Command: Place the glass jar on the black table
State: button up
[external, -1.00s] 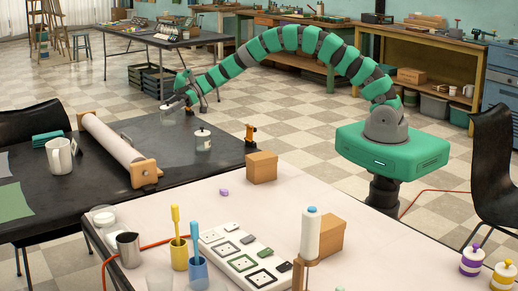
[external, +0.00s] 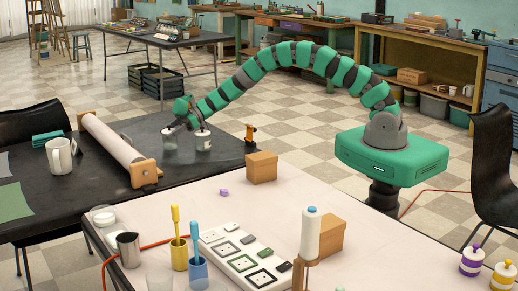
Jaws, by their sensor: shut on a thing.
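A clear glass jar (external: 169,140) is at the far right part of the black table (external: 110,190), in the external view. My gripper (external: 172,128) is at its top and is shut on it. The jar looks upright and its base is at or very near the tabletop; I cannot tell whether it touches.
A white roller with wooden ends (external: 118,148) and a white mug (external: 60,155) are on the black table to the left. A small orange-and-black clamp (external: 250,133) is at its right edge. A cardboard box (external: 262,167) stands on the pale front table.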

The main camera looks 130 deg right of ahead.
jog(key=shift+f, duration=0.25)
jog(key=o, duration=1.1)
jog(key=p+v, duration=0.1)
jog(key=v, duration=1.1)
